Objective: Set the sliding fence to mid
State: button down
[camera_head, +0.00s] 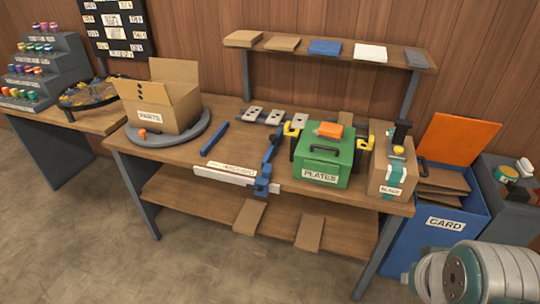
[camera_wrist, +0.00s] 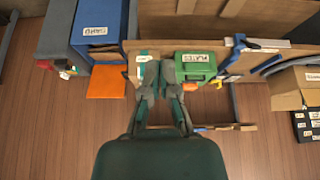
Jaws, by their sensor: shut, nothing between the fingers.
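The blue sliding fence (camera_head: 266,166) sits across the workbench, its front block at the right end of a white labelled rail (camera_head: 225,174) on the bench's front edge. The label is too small to read surely. In the wrist view the fence (camera_wrist: 236,50) lies right of the green PLATES box, beside the white rail (camera_wrist: 262,43). My gripper (camera_wrist: 158,78) shows in the wrist view, its fingers shut and empty. It appears over the bench area near the green box, left of the fence in that picture and apart from it. The gripper is outside the head view.
The green PLATES box (camera_head: 322,158) stands right of the fence, with a cardboard box (camera_head: 391,176) beyond it. A blue bar (camera_head: 214,138) lies left of the fence. An open PARTS carton (camera_head: 163,98) is at the left. A blue CARD bin (camera_head: 440,226) stands right of the bench.

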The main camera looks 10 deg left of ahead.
aim_at(262, 181)
jog(key=i+j, duration=0.1)
jog(key=i, duration=0.5)
jog(key=i+j, duration=0.1)
jog(key=i, duration=0.5)
